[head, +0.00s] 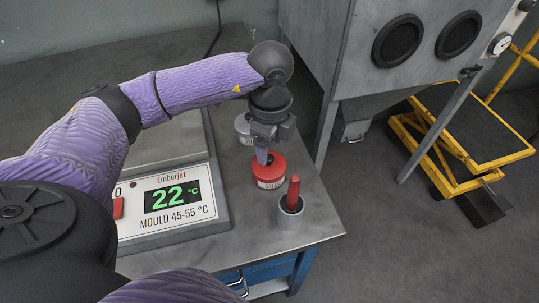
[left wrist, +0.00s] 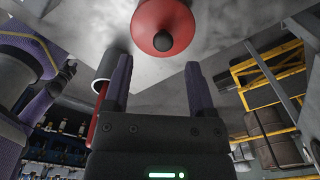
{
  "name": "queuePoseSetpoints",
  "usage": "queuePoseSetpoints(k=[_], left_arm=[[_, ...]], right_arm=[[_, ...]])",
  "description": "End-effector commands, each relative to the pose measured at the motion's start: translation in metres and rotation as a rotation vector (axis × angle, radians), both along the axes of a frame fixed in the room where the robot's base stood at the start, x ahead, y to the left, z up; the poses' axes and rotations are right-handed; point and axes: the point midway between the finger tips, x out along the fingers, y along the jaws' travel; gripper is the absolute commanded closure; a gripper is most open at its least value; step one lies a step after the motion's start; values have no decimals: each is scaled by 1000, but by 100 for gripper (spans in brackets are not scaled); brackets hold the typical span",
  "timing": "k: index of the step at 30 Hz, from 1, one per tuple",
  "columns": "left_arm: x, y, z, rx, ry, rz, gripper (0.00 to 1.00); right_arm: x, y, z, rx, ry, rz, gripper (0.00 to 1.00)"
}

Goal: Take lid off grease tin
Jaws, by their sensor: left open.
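The grease tin (head: 269,184) is a short red round tin with a pale label, standing on the grey bench right of the heater display. Its red lid (left wrist: 150,12) shows in the left wrist view with a dark round knob (left wrist: 163,41) at its middle. My left gripper (head: 262,156) points down over the tin in the head view and hides part of its top. In the left wrist view my left gripper (left wrist: 158,64) has its two purple fingers spread apart with nothing between them. The knob appears beyond the fingertips, not between them. My right gripper does not show.
A grey cup (head: 290,218) holding a red-handled tool (head: 293,193) stands close to the tin, near the bench's edge. The heater display (head: 172,198) is to the left. A grey cabinet (head: 350,45) stands behind right.

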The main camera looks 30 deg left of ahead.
Motion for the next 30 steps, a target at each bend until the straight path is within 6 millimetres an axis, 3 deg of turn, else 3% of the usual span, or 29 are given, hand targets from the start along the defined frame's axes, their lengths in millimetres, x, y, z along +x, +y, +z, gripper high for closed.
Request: queuePoseSetpoints(k=[1, 4, 12, 23, 30], left_arm=[[1, 4, -15, 1, 4, 3, 28], [2, 5, -31, 0, 4, 0, 28], [2, 5, -36, -1, 0, 0, 28], [2, 4, -36, -1, 1, 0, 100], [2, 4, -36, -1, 1, 0, 100]], right_arm=[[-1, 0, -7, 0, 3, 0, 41], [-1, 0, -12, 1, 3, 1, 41], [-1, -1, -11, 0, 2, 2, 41], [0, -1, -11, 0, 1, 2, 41], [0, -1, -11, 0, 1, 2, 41]])
